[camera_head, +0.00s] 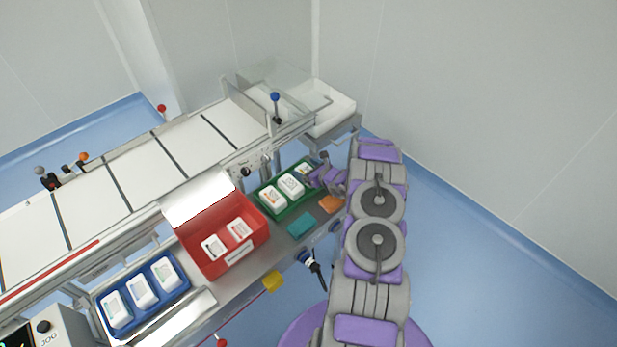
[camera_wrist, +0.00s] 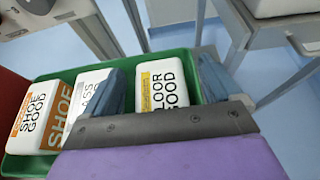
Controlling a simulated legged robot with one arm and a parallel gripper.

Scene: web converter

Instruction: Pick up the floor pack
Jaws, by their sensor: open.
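The floor pack (camera_wrist: 165,98) is a white box with a yellow band and "FLOOR GOOD" lettering, partly cut off. It stands in the right part of the green tray (camera_wrist: 190,58), beside the glass pack (camera_wrist: 92,95) and the shoe pack (camera_wrist: 42,110). My gripper (camera_wrist: 166,70) is open, with one blue-grey finger on each side of the floor pack. The left finger overlaps the glass pack in the picture. Contact cannot be told. In the head view my gripper (camera_head: 322,175) is at the right end of the green tray (camera_head: 287,214), partly hiding the pack there.
A red box (camera_head: 235,262) with two white packs stands left of the green tray. A blue tray (camera_head: 150,312) with three packs is farther left. Teal (camera_head: 301,225) and orange (camera_head: 331,204) pieces lie in front. The conveyor (camera_head: 180,150) runs behind; a white bin (camera_head: 335,112) stands beyond.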

